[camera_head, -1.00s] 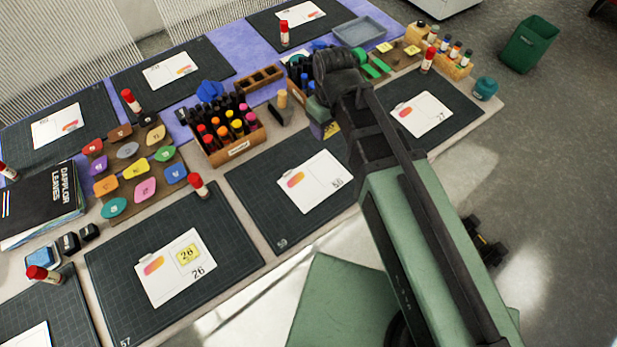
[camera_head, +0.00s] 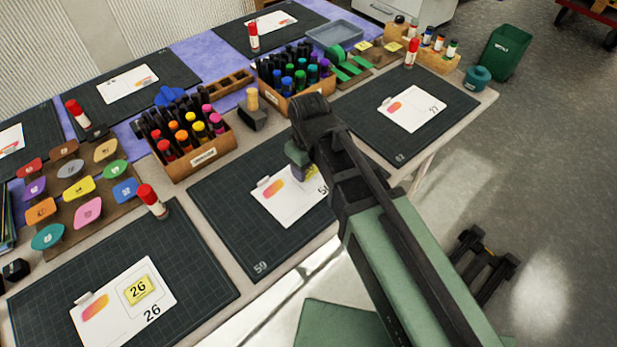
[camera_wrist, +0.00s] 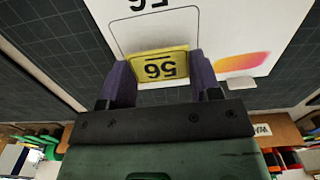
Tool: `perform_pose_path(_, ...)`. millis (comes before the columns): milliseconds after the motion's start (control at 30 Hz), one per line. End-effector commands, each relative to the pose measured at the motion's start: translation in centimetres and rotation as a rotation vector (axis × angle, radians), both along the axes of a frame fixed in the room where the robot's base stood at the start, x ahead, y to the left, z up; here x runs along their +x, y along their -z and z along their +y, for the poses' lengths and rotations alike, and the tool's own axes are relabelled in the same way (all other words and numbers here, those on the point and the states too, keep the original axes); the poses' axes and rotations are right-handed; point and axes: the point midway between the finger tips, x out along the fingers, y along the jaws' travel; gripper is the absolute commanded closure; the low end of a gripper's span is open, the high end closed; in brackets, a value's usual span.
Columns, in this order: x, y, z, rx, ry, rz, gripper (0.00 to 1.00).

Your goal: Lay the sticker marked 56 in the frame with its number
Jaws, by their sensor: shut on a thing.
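My gripper (camera_wrist: 161,72) is shut on the yellow sticker marked 56 (camera_wrist: 160,64), with one purple finger at each side of it. The sticker appears upside down in the wrist view. It overlaps the thin outlined frame (camera_wrist: 118,38) on a white card (camera_wrist: 232,22); I cannot tell whether it touches the card. The printed 56 (camera_wrist: 147,4) is cut by the top picture edge. In the head view my gripper (camera_head: 304,168) is over this card (camera_head: 281,205), on the dark mat marked 59 (camera_head: 228,215). My arm hides part of the card and most of the sticker.
The near-left card (camera_head: 95,325) bears a yellow sticker 26 (camera_head: 138,290). A red-capped glue stick (camera_head: 152,201) stands left of mat 59. Marker boxes (camera_head: 205,155) and a stamp (camera_head: 252,115) stand behind it. Another card (camera_head: 412,108) lies on the right mat.

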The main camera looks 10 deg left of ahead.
Motion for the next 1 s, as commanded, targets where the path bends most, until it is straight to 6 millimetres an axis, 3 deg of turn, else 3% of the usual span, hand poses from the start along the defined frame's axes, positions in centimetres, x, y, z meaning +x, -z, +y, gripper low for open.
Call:
perform_pose_path(33,0.0,2.0,0.0,0.0,0.0,0.0,0.64)
perform_pose_path(267,0.0,1.6,0.0,-0.001,0.0,0.001,0.64)
perform_pose_path(767,-0.3,3.1,-0.2,-0.004,0.0,0.004,0.64)
perform_pose_path(800,-0.3,3.2,-0.2,-0.004,-0.001,0.004,0.41)
perform_pose_path(900,-0.4,3.3,-0.3,-0.004,-0.001,0.004,0.26)
perform_pose_path(1000,-0.4,3.2,-0.3,-0.004,-0.001,0.004,0.23)
